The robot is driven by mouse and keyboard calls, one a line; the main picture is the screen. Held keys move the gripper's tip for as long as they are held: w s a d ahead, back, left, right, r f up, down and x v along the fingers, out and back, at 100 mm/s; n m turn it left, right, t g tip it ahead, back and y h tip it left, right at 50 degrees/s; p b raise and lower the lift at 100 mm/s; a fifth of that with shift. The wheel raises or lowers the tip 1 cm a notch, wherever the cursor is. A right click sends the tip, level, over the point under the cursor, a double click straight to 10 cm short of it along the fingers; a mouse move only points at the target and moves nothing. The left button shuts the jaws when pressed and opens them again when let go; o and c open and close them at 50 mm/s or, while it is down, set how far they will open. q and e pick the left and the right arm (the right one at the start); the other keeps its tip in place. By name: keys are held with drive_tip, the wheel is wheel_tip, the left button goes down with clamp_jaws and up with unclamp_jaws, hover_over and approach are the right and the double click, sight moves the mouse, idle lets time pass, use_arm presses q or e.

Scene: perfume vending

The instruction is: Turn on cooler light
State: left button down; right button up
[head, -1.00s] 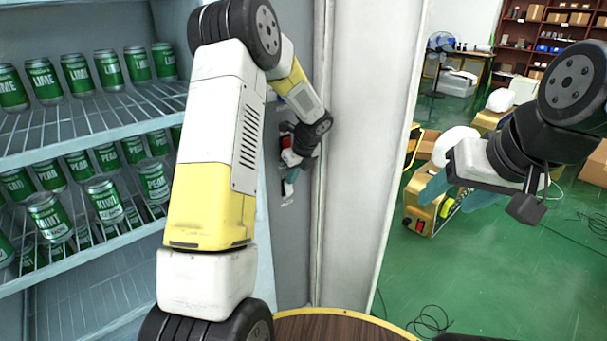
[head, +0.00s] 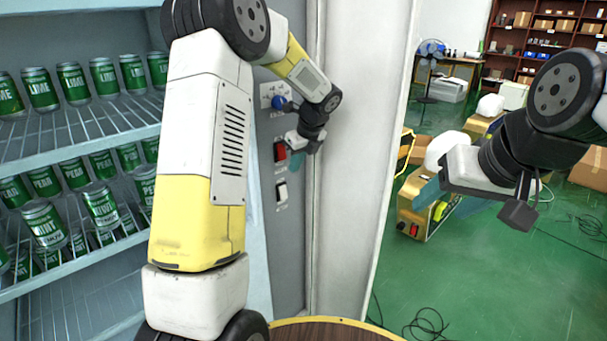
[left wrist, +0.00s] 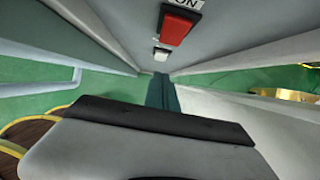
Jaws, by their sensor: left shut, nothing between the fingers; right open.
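The grey control panel (head: 288,240) beside the cooler shelves carries a blue knob (head: 279,102), a red switch (head: 280,152) and a white switch (head: 282,192), one below the other. In the left wrist view, the red switch (left wrist: 178,27) has a label above it ending in "ON", and the white switch (left wrist: 161,54) is beyond it. My left gripper (head: 297,161) is shut and empty, its teal fingers just right of the red switch; its shut fingers also show in the wrist view (left wrist: 162,92). Contact cannot be told. My right gripper (head: 447,197) is open and empty, away from the panel.
Shelves (head: 70,130) of green cans are at left, partly hidden by my left arm. A pale upright panel (head: 362,160) stands right of the control panel. A round wooden tabletop (head: 325,332) is below. Green floor (head: 480,285) with cables and a yellow machine (head: 420,218) lie right.

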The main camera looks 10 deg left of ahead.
use_arm(q)
drive_tip(key=shift+r, duration=1.2)
